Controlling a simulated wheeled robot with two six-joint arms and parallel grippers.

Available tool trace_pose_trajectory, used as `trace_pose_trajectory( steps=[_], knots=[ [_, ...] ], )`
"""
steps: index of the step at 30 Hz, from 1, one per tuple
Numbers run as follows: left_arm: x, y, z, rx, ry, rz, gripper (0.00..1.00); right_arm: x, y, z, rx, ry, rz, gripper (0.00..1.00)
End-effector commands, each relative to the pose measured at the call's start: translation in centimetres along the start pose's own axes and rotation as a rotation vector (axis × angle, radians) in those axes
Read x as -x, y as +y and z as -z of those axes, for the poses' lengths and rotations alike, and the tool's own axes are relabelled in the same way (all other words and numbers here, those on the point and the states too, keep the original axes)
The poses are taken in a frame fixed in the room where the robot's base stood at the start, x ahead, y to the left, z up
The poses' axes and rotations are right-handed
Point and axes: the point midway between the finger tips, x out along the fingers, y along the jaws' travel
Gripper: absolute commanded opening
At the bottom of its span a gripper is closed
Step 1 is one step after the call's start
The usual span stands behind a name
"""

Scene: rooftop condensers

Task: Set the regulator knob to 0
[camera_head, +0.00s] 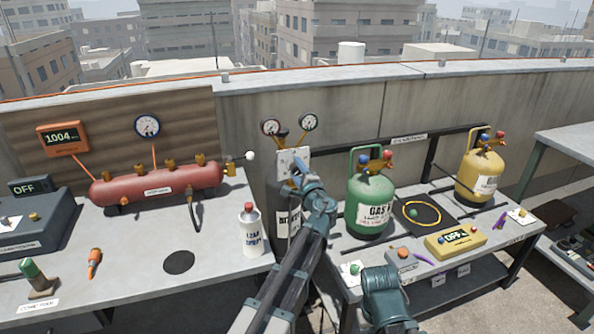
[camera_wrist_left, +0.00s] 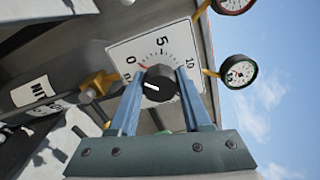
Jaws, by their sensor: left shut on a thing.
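The black regulator knob (camera_wrist_left: 158,84) sits on a white dial plate (camera_wrist_left: 120,52) marked 0, 5 and 10 in the left wrist view. A red mark shows on the scale. The knob's white pointer line points left, toward the 0 side; its exact reading is too small to tell. My left gripper (camera_wrist_left: 158,92) is shut on the knob, one blue finger on each side. In the head view the left gripper (camera_head: 299,167) is at the white plate (camera_head: 284,161) above a dark cylinder (camera_head: 283,212), and hides the knob.
Two gauges (camera_head: 308,122) stand above the plate. A yellow bottle (camera_head: 480,173) is farther right. A teal part of mine shows at the bottom.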

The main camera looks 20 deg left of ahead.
Motion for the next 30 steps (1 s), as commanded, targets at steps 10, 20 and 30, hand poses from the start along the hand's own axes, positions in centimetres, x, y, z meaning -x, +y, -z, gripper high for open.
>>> trace_pose_trajectory(
  steps=[10,20,30],
  knots=[
    [0.0,0.1,0.0,0.002,0.000,-0.001,0.78,0.0,0.0,0.0,0.000,0.000,0.000,0.00],
    [1.9,0.1,-0.1,0.000,0.001,0.000,0.78,0.0,0.0,0.0,0.000,0.000,0.000,0.00],
    [9.2,0.1,-0.2,0.001,0.003,0.000,0.78,0.0,0.0,0.0,0.000,0.000,0.000,0.00]
  ],
)
